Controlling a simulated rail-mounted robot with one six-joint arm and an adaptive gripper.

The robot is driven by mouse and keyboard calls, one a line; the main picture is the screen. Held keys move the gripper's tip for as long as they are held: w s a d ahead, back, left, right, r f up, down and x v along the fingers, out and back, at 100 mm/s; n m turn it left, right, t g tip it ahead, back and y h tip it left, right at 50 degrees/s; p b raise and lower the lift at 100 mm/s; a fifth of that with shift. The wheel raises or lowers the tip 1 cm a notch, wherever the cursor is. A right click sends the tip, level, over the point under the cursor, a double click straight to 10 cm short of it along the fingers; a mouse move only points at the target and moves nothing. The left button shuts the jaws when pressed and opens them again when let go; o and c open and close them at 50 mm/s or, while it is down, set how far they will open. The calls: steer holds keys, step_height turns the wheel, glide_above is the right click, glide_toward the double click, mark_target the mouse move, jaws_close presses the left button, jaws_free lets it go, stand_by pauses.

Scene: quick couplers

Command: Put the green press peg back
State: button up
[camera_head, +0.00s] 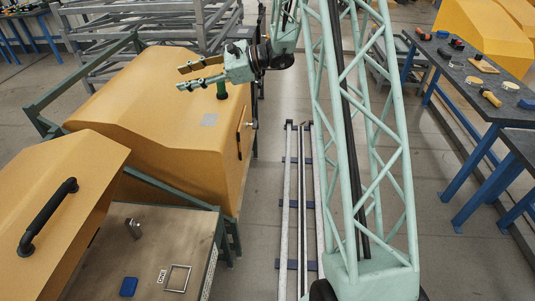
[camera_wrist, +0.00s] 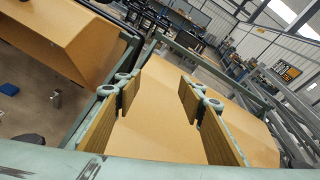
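A dark green peg (camera_head: 221,91) shows just below my gripper's body in the head view. It looks upright against the top of the orange housing (camera_head: 165,105); its lower end and exact seating are hard to tell. My gripper (camera_head: 187,77) is above the housing, fingers pointing left and spread apart. In the wrist view my gripper (camera_wrist: 159,98) is also open. Only the orange surface (camera_wrist: 155,125) shows between its pads, with nothing held. The green peg does not show in the wrist view.
A low table (camera_head: 110,250) at the front left holds a metal piece (camera_head: 133,228), a blue block (camera_head: 128,287) and a small frame (camera_head: 177,278). A dark workbench (camera_head: 480,85) with several tools is at right.

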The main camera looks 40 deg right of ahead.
steer(key=s+a+r+n+g+h, duration=0.15)
steer(key=s+a+r+n, duration=0.35)
steer(key=s, duration=0.5)
steer(key=s+a+r+n+g+h, duration=0.1)
steer(key=s+a+r+n+g, duration=0.15)
steer(key=s+a, duration=0.55)
steer(key=s+a+r+n+g+h, duration=0.1)
steer(key=s+a+r+n+g, duration=0.25)
steer(key=s, duration=0.85)
steer(key=s+d+n+t+h, duration=0.1)
steer(key=s+d+n+h, duration=0.1)
steer(key=s, duration=0.8)
steer(key=s+d+r+n+h, duration=0.1)
steer(key=s+d+n+h, duration=0.2)
steer(key=s, duration=0.7)
steer(key=s+d+n+t+h, duration=0.1)
steer(key=s+d+n+h, duration=0.2)
steer(key=s, duration=0.6)
steer(key=shift+s+d+r+n+t+h, duration=0.15)
steer(key=shift+s+r+n+t+h, duration=0.25)
steer(key=shift+n, duration=0.6)
